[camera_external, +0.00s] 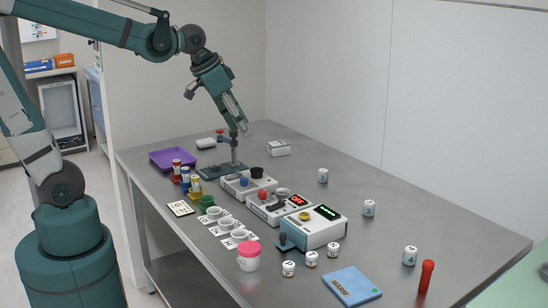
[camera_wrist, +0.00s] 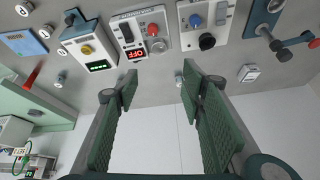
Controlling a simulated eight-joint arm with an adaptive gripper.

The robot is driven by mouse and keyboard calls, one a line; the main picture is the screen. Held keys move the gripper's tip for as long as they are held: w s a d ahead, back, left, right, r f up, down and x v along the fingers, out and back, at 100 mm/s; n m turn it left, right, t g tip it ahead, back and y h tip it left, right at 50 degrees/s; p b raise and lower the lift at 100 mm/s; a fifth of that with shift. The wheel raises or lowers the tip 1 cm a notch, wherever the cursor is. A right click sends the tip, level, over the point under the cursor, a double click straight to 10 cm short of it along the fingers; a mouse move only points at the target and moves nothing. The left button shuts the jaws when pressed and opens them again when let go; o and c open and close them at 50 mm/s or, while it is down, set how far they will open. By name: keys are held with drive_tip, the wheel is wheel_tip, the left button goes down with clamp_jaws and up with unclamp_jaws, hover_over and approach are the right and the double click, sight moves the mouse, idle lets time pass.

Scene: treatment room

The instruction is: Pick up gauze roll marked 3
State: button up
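Several small white rolls with dark marks stand on the steel table. More rolls (camera_external: 311,258) stand in front of the devices. The numbers are too small to read surely, so I cannot tell which is marked 3. My gripper (camera_external: 238,122) is high above the back of the table, pointing down and right.
Devices with displays (camera_external: 313,228) fill the table's middle. A metal stand (camera_external: 233,155) rises below my gripper. A purple tray (camera_external: 173,158), white cups (camera_external: 240,235), a pink-lidded jar (camera_external: 248,257), a blue packet (camera_external: 351,286) and a red stick (camera_external: 426,275) lie around.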

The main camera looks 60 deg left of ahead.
drive_tip(key=w+d+m+g+p, duration=0.15)
drive_tip(key=w+d, duration=0.35)
drive_tip(key=w, duration=0.6)
drive_tip(key=m+g+p, duration=0.3)
drive_tip(key=m+p, duration=0.3)
hover_over(369, 202)
drive_tip(key=s, duration=0.1)
drive_tip(key=shift+h, duration=0.4)
drive_tip(key=f, duration=1.7)
drive_tip(key=shift+a+f, duration=0.15)
drive_tip(key=shift+a, duration=0.2)
drive_tip(key=shift+w+d+f, duration=0.1)
drive_tip(key=shift+d+f, duration=0.2)
drive_tip(key=shift+f, duration=0.15)
drive_tip(key=shift+f, duration=0.1)
drive_tip(key=shift+w+d+f, duration=0.1)
drive_tip(key=shift+f, duration=1.1)
drive_tip(key=shift+w+d+f+b, duration=0.1)
drive_tip(key=shift+w+f+b, duration=0.1)
drive_tip(key=shift+f, duration=1.1)
drive_tip(key=shift+w+d+f+b, duration=0.1)
drive_tip(key=shift+f+b, duration=0.1)
drive_tip(key=shift+f, duration=1.1)
